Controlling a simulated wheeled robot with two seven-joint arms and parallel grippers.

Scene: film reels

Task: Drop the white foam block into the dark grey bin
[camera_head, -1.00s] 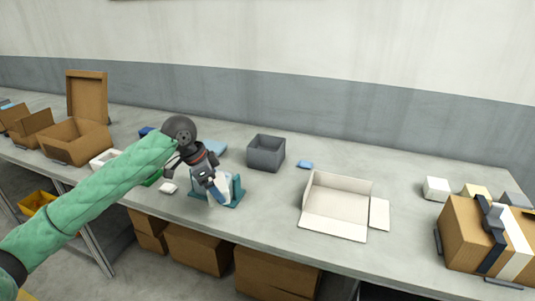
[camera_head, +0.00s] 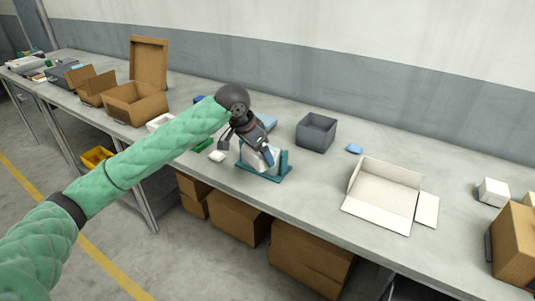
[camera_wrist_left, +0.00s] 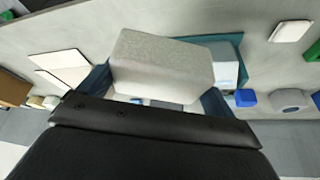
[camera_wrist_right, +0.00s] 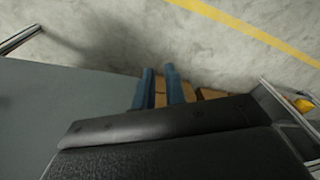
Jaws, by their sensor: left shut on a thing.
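My left gripper (camera_head: 262,158) is shut on a pale, speckled block, the white foam block (camera_wrist_left: 160,66). In the left wrist view the block lies between the two blue-teal fingers. In the head view the gripper partly hides the block, just above or in front of a teal stand (camera_head: 283,171); the exact gap is unclear. The open-topped dark grey bin (camera_head: 316,132) stands on the table, right of and behind my left gripper. My right gripper (camera_wrist_right: 161,68) shows only in its wrist view, its fingers slightly apart and empty, over the floor.
A small blue block (camera_head: 354,149) and an open white carton (camera_head: 382,208) lie right of the bin. A small white piece (camera_head: 217,156) lies left of the stand. Open cardboard boxes (camera_head: 137,103) stand farther left. The table is clear between stand and bin.

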